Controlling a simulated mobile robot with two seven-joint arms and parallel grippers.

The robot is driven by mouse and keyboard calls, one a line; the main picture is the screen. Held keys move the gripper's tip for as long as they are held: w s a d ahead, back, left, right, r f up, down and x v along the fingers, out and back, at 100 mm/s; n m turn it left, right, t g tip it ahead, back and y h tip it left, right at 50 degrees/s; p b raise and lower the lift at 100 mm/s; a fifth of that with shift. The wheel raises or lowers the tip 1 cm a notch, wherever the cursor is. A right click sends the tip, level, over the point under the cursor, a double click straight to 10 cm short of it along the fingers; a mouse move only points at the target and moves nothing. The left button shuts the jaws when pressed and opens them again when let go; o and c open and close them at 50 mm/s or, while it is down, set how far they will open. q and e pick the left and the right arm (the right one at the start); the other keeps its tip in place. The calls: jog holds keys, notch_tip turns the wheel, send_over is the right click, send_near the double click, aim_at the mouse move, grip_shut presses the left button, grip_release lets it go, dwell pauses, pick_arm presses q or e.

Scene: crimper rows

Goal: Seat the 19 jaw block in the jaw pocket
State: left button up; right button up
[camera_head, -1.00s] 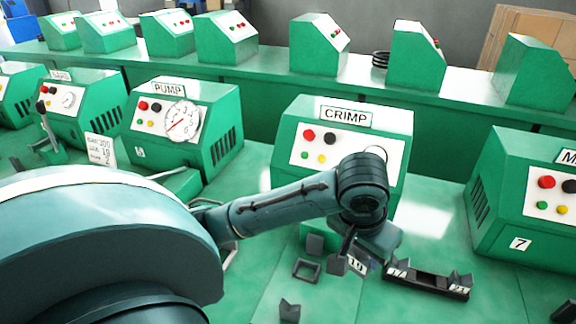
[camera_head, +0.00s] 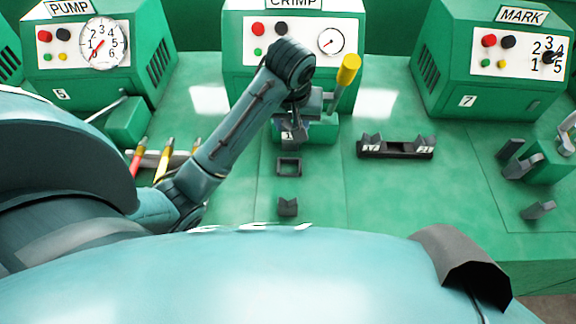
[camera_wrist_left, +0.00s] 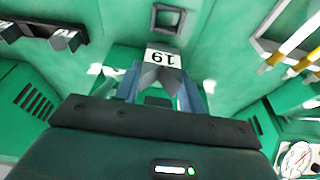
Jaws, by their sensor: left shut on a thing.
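The 19 jaw block (camera_head: 289,135) is a grey block with a white number label. It is between the fingers of my left gripper (camera_head: 297,119), in front of the CRIMP machine (camera_head: 294,52). In the left wrist view, my left gripper (camera_wrist_left: 160,84) is shut on the 19 block (camera_wrist_left: 163,57). A dark square frame (camera_head: 289,158) with an open middle lies on the bench just in front of the block, and it also shows in the wrist view (camera_wrist_left: 168,8). I cannot tell whether this frame is the jaw pocket. My right gripper is not in view.
A dark rack (camera_head: 395,154) to the right holds two labelled blocks. A small notched block (camera_head: 287,207) lies in front of the frame. A yellow-handled lever (camera_head: 348,70) rises close right of my gripper. Bench between rack and MARK machine (camera_head: 498,75) is clear.

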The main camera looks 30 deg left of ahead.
aim_at(289, 142)
pick_arm(q)
jog(key=shift+n, duration=0.3)
jog(key=f, duration=0.7)
jog(key=shift+s+a, duration=0.1)
jog(key=shift+a, duration=0.15)
jog(key=shift+f, duration=2.3)
jog(key=o, duration=1.3)
